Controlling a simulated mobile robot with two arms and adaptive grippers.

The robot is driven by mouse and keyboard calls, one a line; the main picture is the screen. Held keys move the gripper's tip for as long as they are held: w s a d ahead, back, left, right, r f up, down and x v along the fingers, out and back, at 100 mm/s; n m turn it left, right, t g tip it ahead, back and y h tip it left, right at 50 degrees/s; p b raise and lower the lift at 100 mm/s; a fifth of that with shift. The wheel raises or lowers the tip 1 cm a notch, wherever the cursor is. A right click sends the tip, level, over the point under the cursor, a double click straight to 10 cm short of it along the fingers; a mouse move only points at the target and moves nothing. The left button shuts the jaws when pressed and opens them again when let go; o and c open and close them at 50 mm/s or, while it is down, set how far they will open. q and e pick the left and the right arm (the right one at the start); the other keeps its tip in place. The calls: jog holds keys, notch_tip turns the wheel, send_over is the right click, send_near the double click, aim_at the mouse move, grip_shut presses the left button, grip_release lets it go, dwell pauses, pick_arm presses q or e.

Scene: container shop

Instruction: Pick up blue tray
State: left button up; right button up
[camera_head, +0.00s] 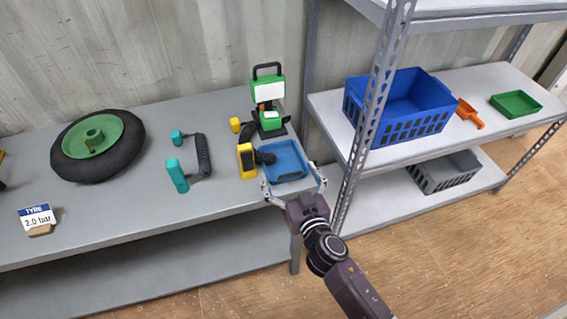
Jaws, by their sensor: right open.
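The blue tray (284,160) is a shallow tray lying on the grey bench near its right end. My right gripper (294,183) is open at the front edge of the tray, with one finger near its left front corner and the other near its right front corner. I cannot tell whether the fingers touch the tray. My left gripper does not show.
A yellow and black tool (246,160) lies close to the tray's left side. A green device (268,98) stands behind it. Teal handles with a coiled cord (203,155) and a wheel (97,146) lie farther left. A metal shelf post (378,90) rises right of the tray; the shelf holds a blue crate (405,128).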

aim_at(283, 167)
jog(key=x, duration=0.3)
jog(key=shift+w+a+r, duration=0.1)
jog(key=shift+w, duration=0.25)
jog(key=shift+w+a, duration=0.2)
jog(key=shift+w, duration=0.3)
jog(key=shift+c, duration=0.4)
jog(key=c, duration=0.9)
